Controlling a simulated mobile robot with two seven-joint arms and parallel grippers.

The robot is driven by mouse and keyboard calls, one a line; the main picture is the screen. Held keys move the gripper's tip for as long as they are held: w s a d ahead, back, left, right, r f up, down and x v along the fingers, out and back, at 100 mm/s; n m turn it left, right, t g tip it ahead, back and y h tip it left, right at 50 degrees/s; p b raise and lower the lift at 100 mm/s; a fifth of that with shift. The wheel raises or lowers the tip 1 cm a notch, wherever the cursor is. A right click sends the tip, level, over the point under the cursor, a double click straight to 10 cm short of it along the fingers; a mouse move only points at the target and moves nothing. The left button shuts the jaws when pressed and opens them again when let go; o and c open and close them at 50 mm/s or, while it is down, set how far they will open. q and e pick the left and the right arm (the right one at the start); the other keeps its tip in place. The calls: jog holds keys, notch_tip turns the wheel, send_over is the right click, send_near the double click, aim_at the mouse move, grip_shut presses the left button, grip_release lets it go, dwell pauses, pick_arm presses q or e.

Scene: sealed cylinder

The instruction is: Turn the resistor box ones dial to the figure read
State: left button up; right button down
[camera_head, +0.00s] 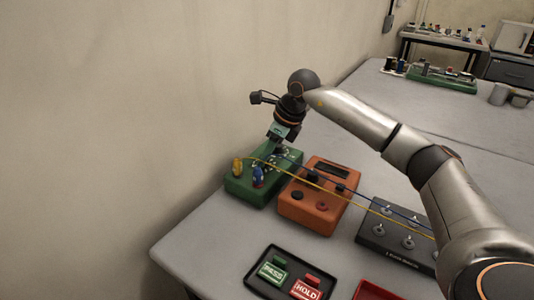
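The green box (243,188), which I take to be the resistor box, sits at the table's left edge by the wall. A yellow plug (237,166) and a blue plug (257,177) stand on its top. My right gripper (280,148) points down at the far part of its top, where small dial parts show. Its fingers are too small to tell whether they touch a dial or are open. The dial figures cannot be read. An orange meter-like box (306,217) with a dark display stands just right of the green box. My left gripper is not in view.
Yellow and blue leads run right, past the orange box, to a dark panel (397,247) with several posts. A black tray (256,283) holds a green PASS block (272,269) and a red HOLD block (306,289). A red tray (372,291) is beside it.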

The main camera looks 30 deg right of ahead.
jog(key=c, duration=0.6)
grip_release()
jog(key=v, duration=1.2)
jog(key=shift+r, duration=0.3)
